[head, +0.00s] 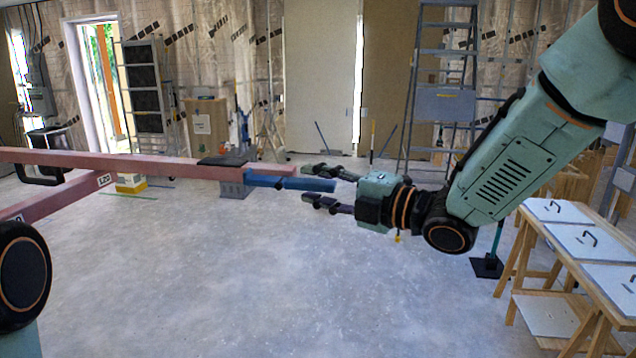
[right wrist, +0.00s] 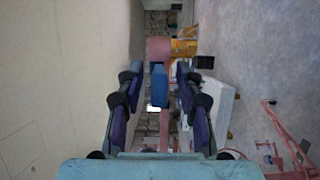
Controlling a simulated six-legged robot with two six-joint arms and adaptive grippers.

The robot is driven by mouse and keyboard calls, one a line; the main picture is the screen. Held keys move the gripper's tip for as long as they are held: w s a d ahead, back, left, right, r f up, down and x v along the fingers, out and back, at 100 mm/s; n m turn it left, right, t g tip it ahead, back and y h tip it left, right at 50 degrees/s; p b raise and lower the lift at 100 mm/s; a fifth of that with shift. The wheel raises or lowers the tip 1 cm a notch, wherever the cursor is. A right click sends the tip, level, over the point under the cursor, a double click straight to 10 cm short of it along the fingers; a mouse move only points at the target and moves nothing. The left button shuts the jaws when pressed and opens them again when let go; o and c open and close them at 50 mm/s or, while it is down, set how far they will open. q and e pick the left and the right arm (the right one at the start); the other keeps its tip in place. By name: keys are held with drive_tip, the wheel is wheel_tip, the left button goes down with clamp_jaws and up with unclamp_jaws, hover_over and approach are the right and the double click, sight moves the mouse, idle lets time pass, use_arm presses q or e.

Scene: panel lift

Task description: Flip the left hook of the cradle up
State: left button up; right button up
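The cradle (head: 150,163) is a frame of dusty-red beams reaching in from the left, with a label on its side branch. A blue hook (head: 295,183) lies about level at the beam's right end and points right. My right gripper (head: 306,184) is open around the hook's free end, one finger above and one below in the head view. In the right wrist view the hook (right wrist: 158,83) lies between the two spread fingers, with gaps on both sides. Contact with the hook does not show. My left gripper is out of view.
A wooden workbench with white panels (head: 570,230) stands at the right. A grey ladder (head: 441,90) and a pale board (head: 320,75) stand at the back. A black handle (head: 40,172) hangs at the cradle's left. The grey floor (head: 260,280) in front is clear.

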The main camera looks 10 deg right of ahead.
drive_tip(key=shift+d, duration=0.15)
drive_tip(key=shift+s+a, duration=0.1)
drive_tip(key=shift+a, duration=0.1)
drive_tip(key=c, duration=0.4)
clamp_jaws()
drive_tip(key=shift+d, duration=0.1)
